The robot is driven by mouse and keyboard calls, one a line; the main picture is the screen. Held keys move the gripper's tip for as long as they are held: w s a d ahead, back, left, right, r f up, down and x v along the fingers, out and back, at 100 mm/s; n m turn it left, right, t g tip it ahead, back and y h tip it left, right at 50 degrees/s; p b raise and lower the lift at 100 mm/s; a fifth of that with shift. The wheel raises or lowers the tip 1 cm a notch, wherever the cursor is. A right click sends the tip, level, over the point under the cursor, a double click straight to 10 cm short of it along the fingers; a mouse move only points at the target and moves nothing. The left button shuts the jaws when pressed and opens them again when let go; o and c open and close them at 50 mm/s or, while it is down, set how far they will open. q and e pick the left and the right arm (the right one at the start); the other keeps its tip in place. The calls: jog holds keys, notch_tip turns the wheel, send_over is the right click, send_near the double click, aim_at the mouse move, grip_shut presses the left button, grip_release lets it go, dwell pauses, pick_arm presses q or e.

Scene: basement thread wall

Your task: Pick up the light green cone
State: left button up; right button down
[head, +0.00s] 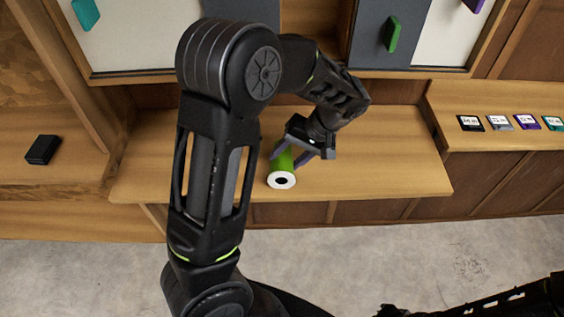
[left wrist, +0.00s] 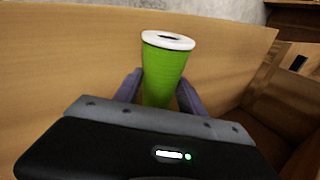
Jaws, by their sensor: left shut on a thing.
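The light green cone (head: 283,164) is a green thread cone with a white ring end and a dark hole. In the head view it is at the middle of the wooden shelf, with its white end toward me. My left gripper (head: 292,153) is shut on it, one finger on each side. In the left wrist view the cone (left wrist: 164,70) stands between the two purple-grey fingers (left wrist: 160,92), white end at the top. Its lower part is hidden behind the gripper body. I cannot tell whether it still touches the shelf. My right gripper is not clearly in view.
The wooden shelf (head: 400,177) is otherwise clear. Several small labelled cards (head: 500,123) lie on the right ledge. A black block (head: 42,150) sits on the left shelf. Panels with a teal handle (head: 85,13) and a green handle (head: 392,34) stand above.

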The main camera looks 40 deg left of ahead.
aim_at(288, 156)
pick_arm(q)
jog(key=c, duration=0.6)
jog(key=shift+o, duration=0.2)
jog(key=shift+r, duration=0.1)
notch_tip(288, 156, up, 6)
jog(key=shift+r+b, duration=0.1)
jog(key=shift+b, duration=0.4)
notch_tip(288, 156, up, 4)
jog(key=shift+f+p, duration=0.1)
jog(key=shift+p, duration=0.85)
jog(key=shift+f, duration=0.1)
